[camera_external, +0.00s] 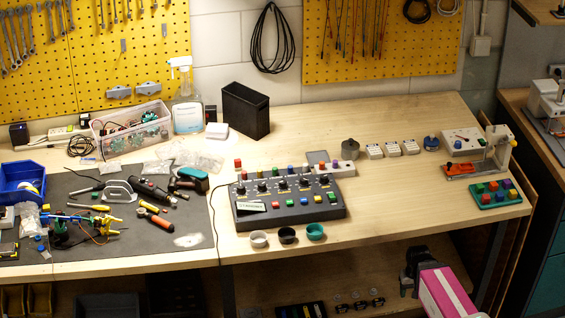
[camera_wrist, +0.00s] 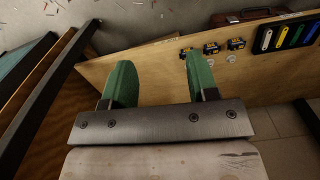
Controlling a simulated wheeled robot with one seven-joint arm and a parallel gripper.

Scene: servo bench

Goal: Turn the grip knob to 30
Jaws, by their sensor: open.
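A dark grey control box (camera_external: 290,209) stands on the wooden bench near its front edge. It carries a row of black knobs (camera_external: 282,185) and several coloured buttons. The labels are too small to read, so I cannot tell which knob is the grip knob or where it points. My gripper (camera_external: 405,284) is low at the bottom right of the external view, in front of the bench and well apart from the box. In the wrist view my gripper (camera_wrist: 158,70) has its two green fingers spread with nothing between them. The control box does not show in the wrist view.
Three small cups (camera_external: 287,236) stand in front of the box. A grey round-topped part (camera_external: 350,148) and white modules (camera_external: 374,151) stand behind and right. Tools lie on the dark mat (camera_external: 190,215) at left. A lower shelf (camera_external: 370,265) lies below.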

